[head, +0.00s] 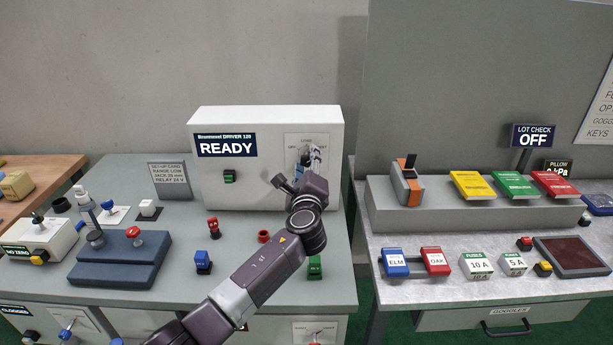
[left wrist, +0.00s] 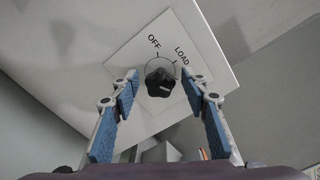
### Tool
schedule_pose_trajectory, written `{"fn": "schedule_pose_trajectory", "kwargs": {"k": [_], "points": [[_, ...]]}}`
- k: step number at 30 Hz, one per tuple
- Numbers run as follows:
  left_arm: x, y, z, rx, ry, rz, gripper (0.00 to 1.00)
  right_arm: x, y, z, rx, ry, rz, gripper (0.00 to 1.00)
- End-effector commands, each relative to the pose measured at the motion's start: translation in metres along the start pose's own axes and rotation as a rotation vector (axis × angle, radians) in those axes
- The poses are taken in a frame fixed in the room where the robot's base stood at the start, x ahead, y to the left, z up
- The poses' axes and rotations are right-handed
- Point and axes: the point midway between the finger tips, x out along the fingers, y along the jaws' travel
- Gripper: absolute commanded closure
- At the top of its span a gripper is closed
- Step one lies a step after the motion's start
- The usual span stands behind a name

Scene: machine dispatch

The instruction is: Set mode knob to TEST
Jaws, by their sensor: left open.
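The black lobed mode knob (left wrist: 160,83) sits on a white plate (left wrist: 135,50) on the front of the white READY box (head: 265,190). In the left wrist view the plate reads OFF and LOAD; another tick shows to the right, and no TEST label is readable. A small pale mark shows on the knob's lower right, but its setting is unclear. My left gripper (head: 308,158) is at the plate in the head view, covering the knob. In the left wrist view its open blue-padded fingers (left wrist: 160,76) stand either side of the knob, with gaps. My right gripper is not in view.
A green switch (head: 229,176) is on the box, left of the plate. Red (head: 212,228) and blue (head: 203,262) parts stand on the grey bench before it. A setup card (head: 170,180) stands left of the box. A second bench (head: 450,300) is at the right.

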Motion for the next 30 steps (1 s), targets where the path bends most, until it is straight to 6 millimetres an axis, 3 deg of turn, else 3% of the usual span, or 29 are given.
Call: {"fn": "schedule_pose_trajectory", "kwargs": {"k": [18, 24, 30], "points": [[-0.093, 0.002, -0.001, 0.0, 0.002, 0.002, 0.58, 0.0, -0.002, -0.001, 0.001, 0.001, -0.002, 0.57], [-0.109, 0.001, -0.001, 0.001, 0.001, 0.002, 0.58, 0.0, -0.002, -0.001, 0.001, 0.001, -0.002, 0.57], [-0.112, 0.001, 0.0, 0.002, 0.001, 0.002, 0.58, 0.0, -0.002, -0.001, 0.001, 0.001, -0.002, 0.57]]}}
